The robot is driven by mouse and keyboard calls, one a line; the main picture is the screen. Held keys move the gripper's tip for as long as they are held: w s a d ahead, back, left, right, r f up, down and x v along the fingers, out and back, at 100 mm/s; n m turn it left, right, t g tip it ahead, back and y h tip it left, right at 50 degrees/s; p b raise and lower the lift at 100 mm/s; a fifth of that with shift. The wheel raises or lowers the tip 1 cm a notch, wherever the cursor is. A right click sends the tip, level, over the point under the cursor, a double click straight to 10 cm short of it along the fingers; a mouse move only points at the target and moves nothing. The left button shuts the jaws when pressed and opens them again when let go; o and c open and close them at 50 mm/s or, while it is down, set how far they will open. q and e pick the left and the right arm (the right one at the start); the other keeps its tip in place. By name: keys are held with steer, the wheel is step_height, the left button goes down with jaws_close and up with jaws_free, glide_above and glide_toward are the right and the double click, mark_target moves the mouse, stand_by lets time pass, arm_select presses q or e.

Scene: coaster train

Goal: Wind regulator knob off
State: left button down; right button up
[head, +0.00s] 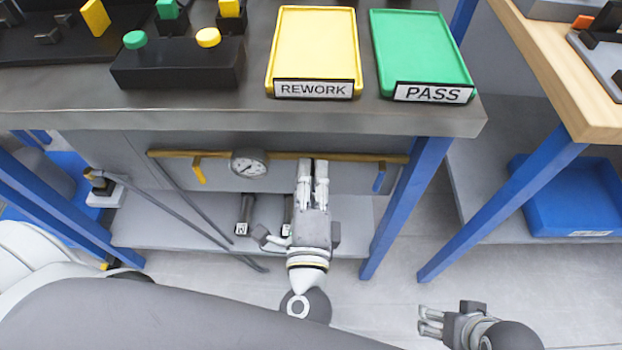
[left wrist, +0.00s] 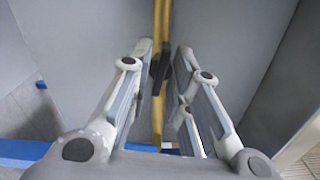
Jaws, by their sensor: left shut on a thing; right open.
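A brass-coloured pipe (head: 225,155) runs along the panel under the workbench; it also shows in the left wrist view (left wrist: 160,25). My left gripper (head: 313,164) reaches up to this pipe, right of the round gauge (head: 249,163). In the left wrist view its fingers (left wrist: 163,60) are on both sides of a dark regulator knob (left wrist: 165,66) on the pipe, and they are shut on it. In the head view the gripper hides the knob. My right gripper (head: 428,322) is open and empty, low at the right above the floor.
A yellow lever (head: 198,171) and a blue lever (head: 380,178) hang from the pipe. The workbench edge (head: 250,121) overhangs above, with a yellow REWORK tray (head: 314,45) and green PASS tray (head: 420,50). Blue legs (head: 405,205) flank my left gripper's right side. A lower shelf (head: 160,222) lies below.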

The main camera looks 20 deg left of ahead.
arm_select(q)
steer(key=shift+f+n+b, duration=0.1)
steer(key=shift+n+b, duration=0.3)
steer(key=shift+n, duration=0.5)
arm_select(e)
steer(key=shift+f, duration=0.6)
steer(key=shift+w+a, duration=0.15)
steer(key=shift+w, duration=0.3)
arm_select(q)
steer(key=c, duration=1.3)
jaws_free()
arm_select(e)
steer(key=shift+w+r, duration=0.1)
arm_select(q)
steer(key=v, duration=1.2)
